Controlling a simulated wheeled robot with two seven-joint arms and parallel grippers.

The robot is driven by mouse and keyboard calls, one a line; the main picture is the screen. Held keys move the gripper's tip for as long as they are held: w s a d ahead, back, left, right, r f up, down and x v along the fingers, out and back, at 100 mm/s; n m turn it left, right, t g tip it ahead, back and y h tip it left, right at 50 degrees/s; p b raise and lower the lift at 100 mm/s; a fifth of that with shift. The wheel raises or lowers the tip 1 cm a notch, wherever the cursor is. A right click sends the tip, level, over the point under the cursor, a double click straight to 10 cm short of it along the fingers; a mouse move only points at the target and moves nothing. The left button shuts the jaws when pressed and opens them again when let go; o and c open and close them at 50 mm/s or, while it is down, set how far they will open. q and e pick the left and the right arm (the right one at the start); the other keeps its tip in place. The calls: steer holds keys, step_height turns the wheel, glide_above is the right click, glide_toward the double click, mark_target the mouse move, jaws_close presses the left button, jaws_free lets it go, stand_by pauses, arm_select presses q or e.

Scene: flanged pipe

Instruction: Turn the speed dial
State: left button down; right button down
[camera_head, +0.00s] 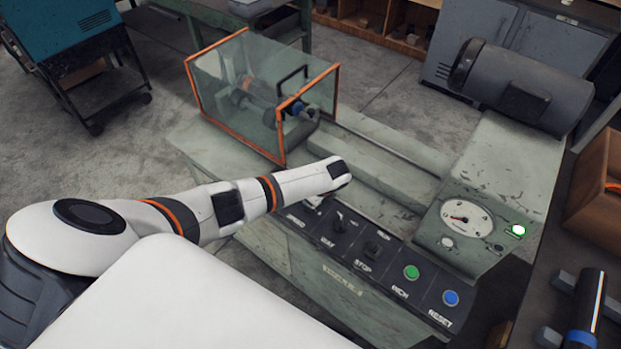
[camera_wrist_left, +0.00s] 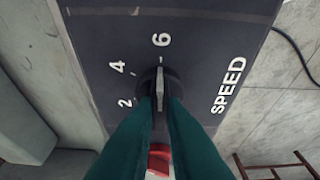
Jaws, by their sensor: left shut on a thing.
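The speed dial (camera_wrist_left: 159,84) is a dark round knob with a light upright grip bar, on a dark panel beside the word SPEED. Its bar points roughly at the 6; the 4 and 2 lie to the left. My left gripper (camera_wrist_left: 160,106), with teal fingers, is shut on the bar from both sides. In the head view my left arm reaches over the left end of the control panel (camera_head: 388,268), and its wrist hides the dial and the fingertips. My right gripper is not in view.
A red part (camera_wrist_left: 158,160) shows between the fingers. The panel also has switches, a green button (camera_head: 411,272) and a blue button (camera_head: 451,298). A round gauge (camera_head: 467,219) and lit green lamp (camera_head: 518,230) sit to the right. A glass guard (camera_head: 240,100) stands behind my wrist.

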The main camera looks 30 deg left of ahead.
arm_select(q)
steer(key=shift+m, duration=0.3)
steer(key=c, duration=1.5)
jaws_free()
steer(key=b+v, duration=0.1)
steer(key=v, duration=1.1)
steer(key=shift+s, duration=0.1)
